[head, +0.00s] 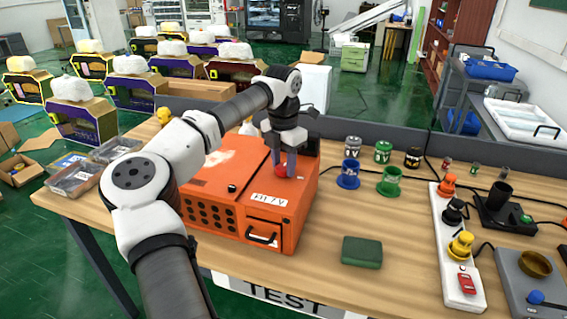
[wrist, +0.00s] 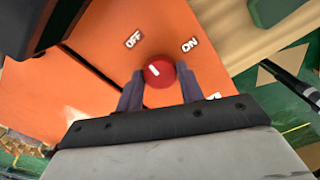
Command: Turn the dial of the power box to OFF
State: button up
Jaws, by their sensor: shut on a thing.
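The orange power box (head: 215,182) sits on the wooden table, with my gripper (head: 283,166) reaching down onto its top from above. The red dial (wrist: 160,73) is between my two fingers in the wrist view, and a bit of its red (head: 279,170) shows in the head view. My gripper (wrist: 158,88) is shut on the dial, one finger on each side. The dial's white mark slants to the upper left, on the side of the OFF label (wrist: 133,39). The ON label (wrist: 189,45) is at the upper right of the dial.
A dark green block (head: 362,252) lies right of the box. Blue (head: 348,175) and green (head: 389,182) spool-like items stand behind it. A white power strip (head: 460,250) with coloured plugs is at the right. A grey partition (head: 350,133) runs along the table's back.

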aim_at(283, 167)
jog(key=shift+n, duration=0.6)
jog(key=o, duration=1)
jog(key=shift+r, duration=0.1)
notch_tip(283, 167, up, 14)
jog(key=shift+f+b, duration=0.15)
jog(key=shift+b, duration=0.7)
